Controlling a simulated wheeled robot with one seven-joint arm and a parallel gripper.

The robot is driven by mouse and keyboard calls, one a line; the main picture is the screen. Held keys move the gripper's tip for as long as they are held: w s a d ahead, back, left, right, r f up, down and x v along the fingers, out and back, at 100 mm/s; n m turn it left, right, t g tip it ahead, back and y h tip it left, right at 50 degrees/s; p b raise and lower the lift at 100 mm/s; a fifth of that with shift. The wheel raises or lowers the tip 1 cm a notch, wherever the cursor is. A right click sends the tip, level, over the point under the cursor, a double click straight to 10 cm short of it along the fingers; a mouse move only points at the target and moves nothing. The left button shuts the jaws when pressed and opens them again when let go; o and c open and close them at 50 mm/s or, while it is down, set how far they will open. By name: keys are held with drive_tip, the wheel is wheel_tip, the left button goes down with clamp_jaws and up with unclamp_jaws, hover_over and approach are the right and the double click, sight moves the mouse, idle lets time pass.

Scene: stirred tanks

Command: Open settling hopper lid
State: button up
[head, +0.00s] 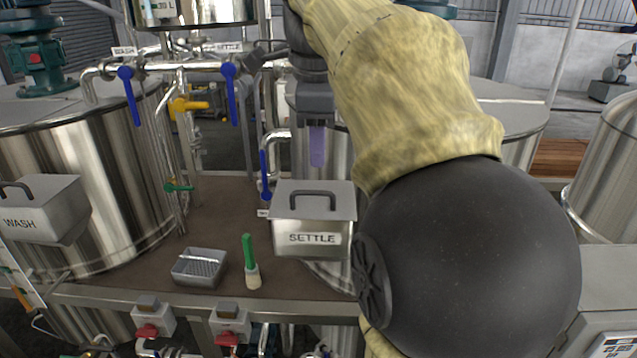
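The settling hopper (285,240) is a steel box labelled SETTLE at the front of the deck, in the middle of the head view. Its grey lid (338,212) lies flat and closed on top, with a dark arched handle (313,194). My gripper (317,160) points down above and behind the handle in the picture, apart from it. Its purple fingers overlap from this angle, so I cannot tell whether they are open or shut. Nothing shows hanging from them. My sleeved arm and large dark joint cover the area right of the hopper.
A WASH hopper (38,215) with a closed lid stands at left. A metal tray (199,268) and a green-handled brush (250,265) sit left of the settling hopper. Pipes with blue-handled valves (229,95) rise behind. A large steel tank (85,190) fills the left.

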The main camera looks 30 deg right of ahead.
hover_over(318, 212)
wheel_tip(318, 212, down, 8)
drive_tip(key=shift+r, duration=0.2)
clamp_jaws()
